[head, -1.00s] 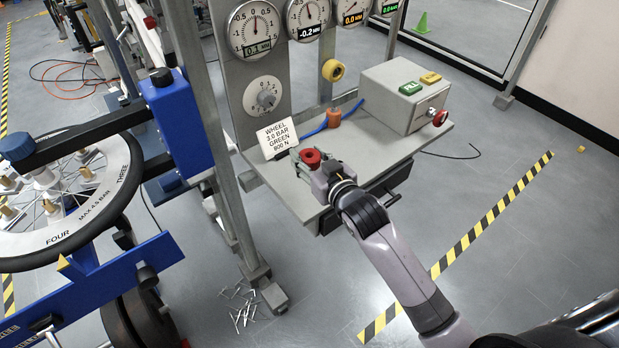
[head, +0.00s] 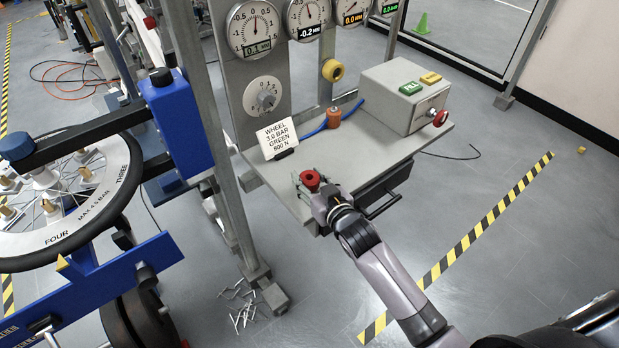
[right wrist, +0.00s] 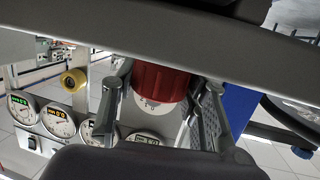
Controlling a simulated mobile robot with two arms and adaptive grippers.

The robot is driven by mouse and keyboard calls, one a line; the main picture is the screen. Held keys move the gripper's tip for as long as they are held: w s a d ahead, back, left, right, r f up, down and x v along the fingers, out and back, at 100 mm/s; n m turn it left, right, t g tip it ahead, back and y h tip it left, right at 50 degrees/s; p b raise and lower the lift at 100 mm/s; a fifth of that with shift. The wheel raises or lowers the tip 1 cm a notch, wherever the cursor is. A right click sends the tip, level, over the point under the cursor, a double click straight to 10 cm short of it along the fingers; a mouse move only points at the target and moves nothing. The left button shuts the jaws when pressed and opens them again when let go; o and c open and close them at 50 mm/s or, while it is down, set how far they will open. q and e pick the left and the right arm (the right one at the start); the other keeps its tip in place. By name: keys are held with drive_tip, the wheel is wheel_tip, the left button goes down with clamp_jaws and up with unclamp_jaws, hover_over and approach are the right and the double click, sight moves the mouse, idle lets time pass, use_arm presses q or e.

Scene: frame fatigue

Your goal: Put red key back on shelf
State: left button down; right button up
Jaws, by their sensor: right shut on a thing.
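The red key (head: 311,180), a short round red piece with a dark hole in its top, is between the fingers of my right gripper (head: 308,192). The gripper is shut on it, over the front left part of the grey shelf (head: 362,157). I cannot tell whether the key touches the shelf. In the right wrist view the ribbed red key (right wrist: 160,82) sits between the two grey fingers of the right gripper (right wrist: 155,104). My left gripper is not in view.
On the shelf stand a card sign (head: 277,138), an orange piece (head: 334,117) with a blue hose, and a grey control box (head: 404,95) with a red button. Gauges rise behind. A blue wheel stand (head: 180,120) is left. The shelf's middle is clear.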

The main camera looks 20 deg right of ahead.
drive_tip(key=shift+f, duration=0.45)
drive_tip(key=o, duration=1.2)
drive_tip(key=shift+o, duration=0.2)
drive_tip(key=shift+r, duration=0.2)
drive_tip(key=v, duration=1.2)
drive_tip(key=shift+r+b, duration=0.4)
drive_tip(key=shift+r, duration=0.05)
drive_tip(key=shift+d+f, duration=0.1)
